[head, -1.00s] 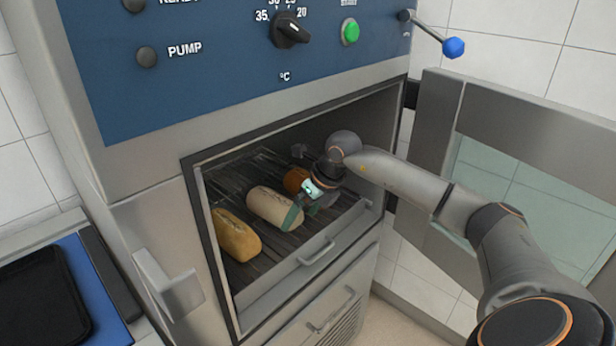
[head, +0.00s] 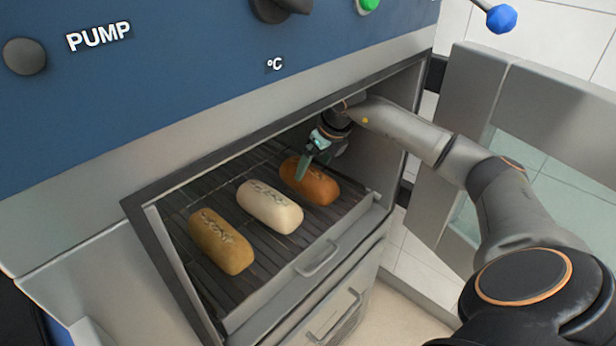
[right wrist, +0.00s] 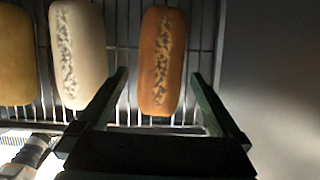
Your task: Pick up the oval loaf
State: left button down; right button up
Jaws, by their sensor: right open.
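Three oblong loaves lie side by side on the rack inside the open oven: a golden one (head: 222,242), a pale one (head: 270,207) and a brown one (head: 310,182). I cannot tell by shape which is the oval loaf. My right gripper (head: 320,160) is open and empty, inside the oven at the back end of the brown loaf. In the right wrist view, its fingers (right wrist: 160,76) point towards the brown loaf (right wrist: 162,50), one on each side in the picture. Whether they touch it is unclear. My left gripper is not in view.
The oven opening's upper edge (head: 270,145) passes close above my right wrist. A low front ledge with a handle (head: 318,262) bounds the rack (head: 255,255). The right oven wall (right wrist: 255,80) stands near the brown loaf. The open glass door (head: 545,185) is at right.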

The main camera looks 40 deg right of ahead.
aim_at(311, 171)
jog(key=x, duration=0.6)
jog(key=shift+w+f, duration=0.1)
jog(key=shift+w, duration=0.05)
jog(key=shift+c, duration=0.2)
jog(key=shift+d, duration=0.1)
jog(key=c, duration=1.3)
jog(key=shift+p, duration=0.3)
